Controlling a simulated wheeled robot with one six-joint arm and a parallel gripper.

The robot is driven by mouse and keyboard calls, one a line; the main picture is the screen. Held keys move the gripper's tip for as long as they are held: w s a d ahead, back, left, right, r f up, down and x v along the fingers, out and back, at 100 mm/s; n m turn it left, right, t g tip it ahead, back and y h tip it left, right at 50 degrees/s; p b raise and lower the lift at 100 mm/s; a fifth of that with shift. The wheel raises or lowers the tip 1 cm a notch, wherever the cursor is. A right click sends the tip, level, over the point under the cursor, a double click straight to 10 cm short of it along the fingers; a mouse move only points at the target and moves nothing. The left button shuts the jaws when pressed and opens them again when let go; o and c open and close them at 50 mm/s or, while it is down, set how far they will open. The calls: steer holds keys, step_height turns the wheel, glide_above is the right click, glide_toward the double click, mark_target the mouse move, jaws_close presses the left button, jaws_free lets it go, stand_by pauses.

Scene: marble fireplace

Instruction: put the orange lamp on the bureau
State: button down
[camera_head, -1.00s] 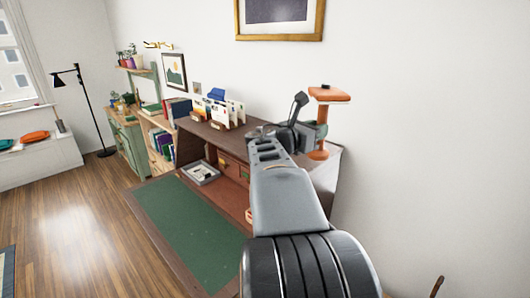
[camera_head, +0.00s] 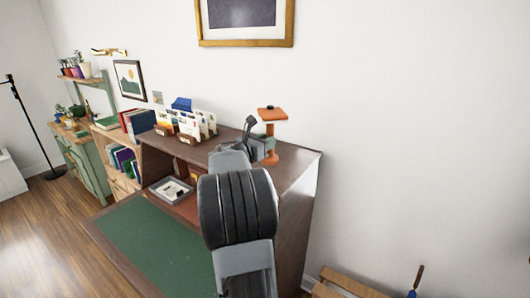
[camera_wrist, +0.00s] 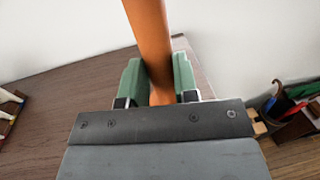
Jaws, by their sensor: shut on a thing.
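The orange lamp (camera_head: 271,115) stands upright with a flat, wide top and a thin stem. My gripper (camera_head: 265,145) is shut on its stem, which also shows as an orange post (camera_wrist: 148,40) between the green fingers (camera_wrist: 158,85) in the wrist view. The dark brown bureau (camera_head: 297,167) has a green writing surface folded out in front. The lamp's base shows over the right part of the bureau's top. I cannot tell whether the base touches it; in the wrist view my gripper hides the lower end of the stem.
A letter rack with cards (camera_head: 190,124) stands on the bureau's top, left of the lamp. A framed picture (camera_head: 245,22) hangs on the wall above. A picture frame (camera_head: 171,189) lies inside the bureau. A wooden item (camera_head: 345,285) stands on the floor at right. The top's right end is clear.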

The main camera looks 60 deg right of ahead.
steer(key=shift+w+d+f, duration=0.4)
steer(key=shift+d+f, duration=0.1)
steer(key=shift+f, duration=0.25)
steer(key=shift+w+d+f, duration=0.35)
steer(key=shift+d+f, duration=0.1)
steer(key=shift+f, duration=1.7)
steer(key=shift+f, duration=0.2)
steer(key=c, duration=0.9)
jaws_free()
steer(key=shift+r, duration=0.1)
